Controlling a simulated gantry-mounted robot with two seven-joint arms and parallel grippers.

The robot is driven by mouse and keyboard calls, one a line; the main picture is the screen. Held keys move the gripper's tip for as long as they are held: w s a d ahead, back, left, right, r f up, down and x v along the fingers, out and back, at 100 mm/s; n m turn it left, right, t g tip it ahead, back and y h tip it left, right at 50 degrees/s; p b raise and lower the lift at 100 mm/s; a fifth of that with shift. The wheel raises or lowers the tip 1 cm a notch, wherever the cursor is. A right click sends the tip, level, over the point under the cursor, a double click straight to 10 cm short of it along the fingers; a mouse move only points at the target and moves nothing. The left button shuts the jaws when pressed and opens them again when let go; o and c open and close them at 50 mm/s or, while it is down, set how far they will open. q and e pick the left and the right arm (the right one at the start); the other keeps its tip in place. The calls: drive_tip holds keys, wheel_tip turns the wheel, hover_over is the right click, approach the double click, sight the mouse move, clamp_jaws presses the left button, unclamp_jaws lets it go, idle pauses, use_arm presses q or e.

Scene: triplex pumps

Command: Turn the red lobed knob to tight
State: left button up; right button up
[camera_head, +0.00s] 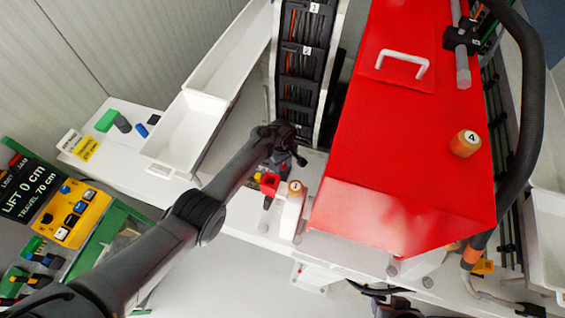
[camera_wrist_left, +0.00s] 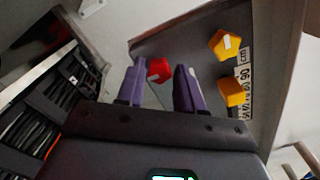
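The red lobed knob (camera_wrist_left: 160,70) shows in the left wrist view between and beyond my left gripper's two purple fingers (camera_wrist_left: 160,80). The fingers are apart, with a gap between them, and nothing is clearly held. In the head view my left gripper (camera_head: 288,155) is beside the red pump housing, above a small red part (camera_head: 269,184) that is likely the knob; the wrist partly hides this area. Whether the fingers touch the knob cannot be told.
Yellow lobed knobs (camera_wrist_left: 225,43) stand beside a centimetre scale (camera_wrist_left: 244,70). The large red housing (camera_head: 400,130) lies right of my left gripper. White trays (camera_head: 187,130) and a yellow control box (camera_head: 75,213) are to the left.

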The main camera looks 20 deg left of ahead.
use_arm(q)
clamp_jaws()
drive_tip(key=shift+m, duration=0.3)
drive_tip(key=m, duration=0.2)
drive_tip(key=shift+m+p, duration=0.3)
drive_tip(key=shift+p, duration=0.05)
drive_tip(key=m, duration=0.3)
drive_tip(key=shift+m, duration=0.3)
drive_tip(key=m, duration=0.5)
drive_tip(key=shift+m, duration=0.3)
drive_tip(key=m, duration=0.3)
drive_tip(key=shift+m, duration=1.2)
